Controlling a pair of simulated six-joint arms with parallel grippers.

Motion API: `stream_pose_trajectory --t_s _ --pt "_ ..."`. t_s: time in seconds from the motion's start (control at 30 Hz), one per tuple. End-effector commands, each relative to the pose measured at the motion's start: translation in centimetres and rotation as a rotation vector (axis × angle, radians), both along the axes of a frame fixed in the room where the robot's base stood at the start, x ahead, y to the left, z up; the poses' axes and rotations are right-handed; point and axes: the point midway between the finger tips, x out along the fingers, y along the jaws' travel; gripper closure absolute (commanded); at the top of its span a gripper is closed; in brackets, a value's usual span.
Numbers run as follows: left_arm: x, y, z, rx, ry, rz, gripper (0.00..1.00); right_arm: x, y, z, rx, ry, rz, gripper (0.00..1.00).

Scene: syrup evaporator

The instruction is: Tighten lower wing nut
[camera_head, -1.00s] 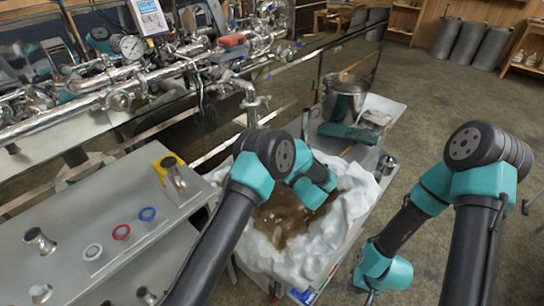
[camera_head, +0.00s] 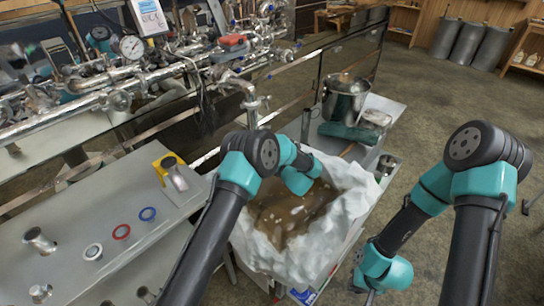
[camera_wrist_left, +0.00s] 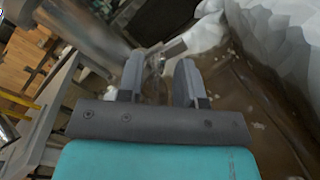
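A vertical outlet pipe (camera_head: 250,112) with clamp fittings hangs from the steel pipework in the head view. I cannot pick out the lower wing nut clearly there. In the left wrist view, a small grey metal piece (camera_wrist_left: 174,47) shows just beyond the fingertips; it may be part of a wing nut or clamp. My left gripper (camera_wrist_left: 158,70) is open, its fingers on either side of a gap with blurred metal behind. In the head view my own arm hides it. My right gripper (camera_head: 371,297) hangs low at the right, only partly visible, away from the pipework.
A liner-covered bin of brown liquid (camera_head: 300,215) stands below my left arm. Behind it a steel pot (camera_head: 345,98) sits on a cart.

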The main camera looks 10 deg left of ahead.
Motion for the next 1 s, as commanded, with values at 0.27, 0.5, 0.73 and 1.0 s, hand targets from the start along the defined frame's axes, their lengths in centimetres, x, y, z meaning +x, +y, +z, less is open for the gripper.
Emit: stream_pose_trajectory --t_s 0.27,0.5,0.73,1.0 --pt "0.1 0.04 0.01 0.0 0.0 -0.001 0.67 0.0 0.0 0.0 0.0 0.0 0.0 0.84" --pt "0.08 0.03 0.01 0.0 -0.001 -0.001 0.9 0.0 0.0 0.0 0.0 0.0 0.0 0.84" --pt "0.08 0.03 0.01 0.0 -0.001 -0.001 1.0 0.0 0.0 0.0 0.0 0.0 0.0 0.84" --pt "0.1 0.0 -0.01 0.016 0.013 -0.001 1.0 0.0 0.0 0.0 0.0 0.0 0.0 0.84"
